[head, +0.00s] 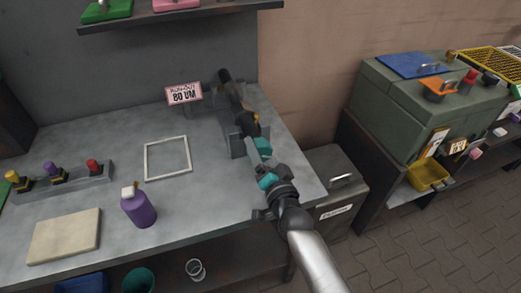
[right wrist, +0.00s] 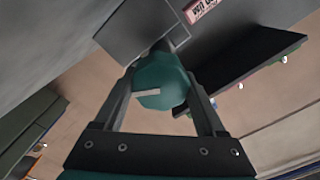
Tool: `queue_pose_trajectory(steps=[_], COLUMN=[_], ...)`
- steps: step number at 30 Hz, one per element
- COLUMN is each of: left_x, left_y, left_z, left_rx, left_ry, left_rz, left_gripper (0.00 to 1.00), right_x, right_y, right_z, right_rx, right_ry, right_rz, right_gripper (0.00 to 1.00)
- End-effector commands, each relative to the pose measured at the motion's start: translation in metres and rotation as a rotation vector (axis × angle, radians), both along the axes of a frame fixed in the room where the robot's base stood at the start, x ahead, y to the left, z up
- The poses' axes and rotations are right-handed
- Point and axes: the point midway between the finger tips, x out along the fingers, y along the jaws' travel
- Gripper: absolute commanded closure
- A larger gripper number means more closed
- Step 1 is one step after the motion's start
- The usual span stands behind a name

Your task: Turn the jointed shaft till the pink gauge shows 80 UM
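The jointed shaft (head: 236,98) lies in a dark stand at the right of the grey bench, bent at its joint. Its teal end knob (head: 262,147) points toward me. My right gripper (head: 259,155) reaches it from the front. In the right wrist view the teal knob (right wrist: 161,82), with a pale mark, sits between the two fingers, which appear to close on its sides. The pink gauge (head: 184,93) stands behind and left of the shaft; its lettering looks reversed and seems to read 80 UM. My left gripper is out of view.
On the bench are an empty white frame (head: 167,158), a purple bottle (head: 139,208), a beige board (head: 64,236) and a rack of colored knobs (head: 62,179). A grey bin (head: 337,178) stands right of the bench. A shelf (head: 180,15) hangs above.

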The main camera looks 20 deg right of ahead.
Motion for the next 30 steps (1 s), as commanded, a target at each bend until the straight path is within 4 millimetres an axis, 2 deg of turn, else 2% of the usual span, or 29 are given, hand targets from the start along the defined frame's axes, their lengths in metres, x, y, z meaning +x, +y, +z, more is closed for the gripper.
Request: queue_pose_trajectory(steps=[1,7,17,23,30], left_x=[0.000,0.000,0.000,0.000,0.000], left_y=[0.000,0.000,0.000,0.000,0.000], left_z=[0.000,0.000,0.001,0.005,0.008], left_rx=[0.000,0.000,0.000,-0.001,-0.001], left_ry=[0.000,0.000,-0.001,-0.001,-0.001], left_rz=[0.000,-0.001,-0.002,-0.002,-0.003], left_gripper=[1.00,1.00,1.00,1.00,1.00], right_x=[0.000,0.000,-0.004,-0.028,-0.072], right_y=[-0.001,0.000,0.000,-0.001,-0.003], right_z=[0.001,0.001,0.000,0.000,0.000], right_rx=[-0.001,-0.001,-0.002,-0.003,-0.003], right_ry=[-0.003,-0.001,0.001,0.003,0.003], right_rz=[-0.001,-0.001,0.001,0.001,0.001], right_gripper=[0.22,0.00,0.00,0.00,0.00])
